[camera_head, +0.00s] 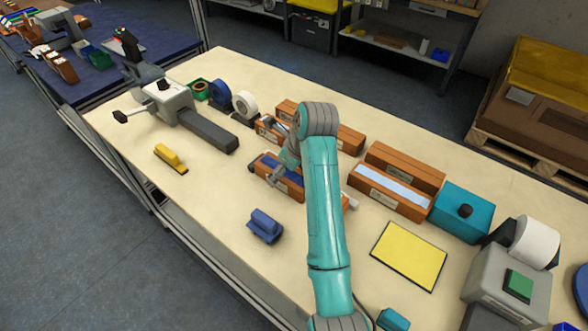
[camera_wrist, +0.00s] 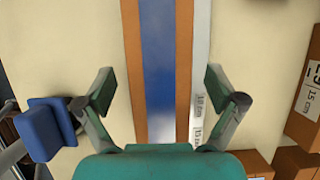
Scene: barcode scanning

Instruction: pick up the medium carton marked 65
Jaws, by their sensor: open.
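A brown carton (camera_head: 292,188) with a blue strip along its top lies on the table in the middle of the head view, partly hidden by my gripper. I cannot read a 65 on it. In the wrist view a long brown carton with a blue strip (camera_wrist: 158,60) and a pale printed edge runs up the middle of the picture. My gripper (camera_head: 276,174) is over the carton in the head view. In the wrist view my gripper (camera_wrist: 158,88) is open, one finger on each side of the carton, with nothing held. I cannot tell the height gap.
Other brown cartons (camera_head: 405,165) lie to the right, near a teal box (camera_head: 462,212) and a yellow pad (camera_head: 408,256). A blue block (camera_head: 265,226) lies in front and a yellow one (camera_head: 170,158) to the left. A grey scanner-like device (camera_head: 205,130) stands behind left.

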